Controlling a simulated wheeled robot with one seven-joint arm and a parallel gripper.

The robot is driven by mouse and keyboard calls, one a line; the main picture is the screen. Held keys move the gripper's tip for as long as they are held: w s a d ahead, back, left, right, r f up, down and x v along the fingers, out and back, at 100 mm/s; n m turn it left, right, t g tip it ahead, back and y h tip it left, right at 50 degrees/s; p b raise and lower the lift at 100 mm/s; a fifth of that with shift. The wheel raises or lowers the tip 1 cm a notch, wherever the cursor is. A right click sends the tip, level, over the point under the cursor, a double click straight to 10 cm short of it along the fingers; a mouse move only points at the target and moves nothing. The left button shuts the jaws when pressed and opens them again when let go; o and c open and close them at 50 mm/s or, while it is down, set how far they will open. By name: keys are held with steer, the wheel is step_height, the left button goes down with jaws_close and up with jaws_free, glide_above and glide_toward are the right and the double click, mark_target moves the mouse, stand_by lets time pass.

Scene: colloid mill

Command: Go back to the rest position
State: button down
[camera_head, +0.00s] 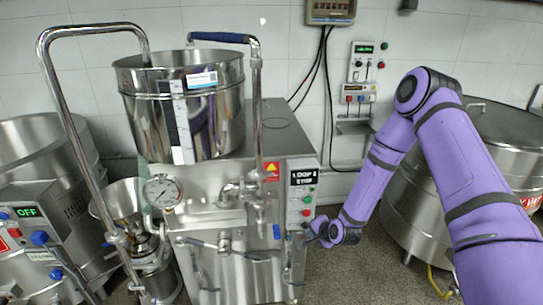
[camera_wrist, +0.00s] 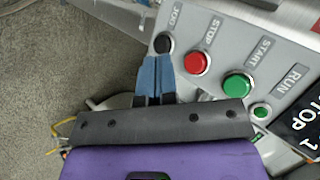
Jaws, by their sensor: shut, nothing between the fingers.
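My gripper (camera_wrist: 157,62) shows in the wrist view with its two blue fingers together and nothing between them. Its tips are close to a black button (camera_wrist: 162,43) at the end of a grey control panel (camera_wrist: 217,35); I cannot tell whether they touch it. A red button (camera_wrist: 197,62) and a green button (camera_wrist: 237,86) sit beside it on the panel. In the head view my purple arm reaches in from the right, and my gripper (camera_head: 309,233) is at the lower part of the mill's control panel (camera_head: 302,170).
The steel colloid mill (camera_head: 222,262) with its hopper (camera_head: 215,123) and bent pipe rails fills the middle. A large steel vat (camera_head: 412,212) stands right, behind my arm. An "OFF" control box (camera_head: 25,228) is at left. Grey floor (camera_head: 350,285) is clear between mill and vat.

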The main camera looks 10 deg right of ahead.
steer(key=s+d+r+n+g+h, duration=0.1)
steer(key=d+r+n, duration=0.15)
steer(key=r, duration=0.95)
steer(key=s+d+r+n+g+h, duration=0.1)
steer(key=d+r+n, duration=0.15)
steer(key=r, duration=0.85)
steer(key=s+d+r+n+h, duration=0.1)
steer(key=s+r+n, duration=0.1)
steer(key=s+r, duration=0.45)
steer(key=s+r+n+h, duration=0.1)
steer(key=s+r, duration=0.2)
steer(key=r, duration=0.6)
steer(key=s+r+n, duration=0.1)
steer(key=s+r, duration=0.2)
steer(key=s, duration=0.5)
steer(key=s+r+n+g, duration=0.1)
steer(key=s+r, duration=0.3)
steer(key=s, duration=0.4)
steer(key=s+d+r+n, duration=0.1)
steer(key=s+r, duration=0.3)
steer(key=s, duration=0.4)
steer(key=shift+g, duration=0.4)
steer(key=shift+d, duration=0.1)
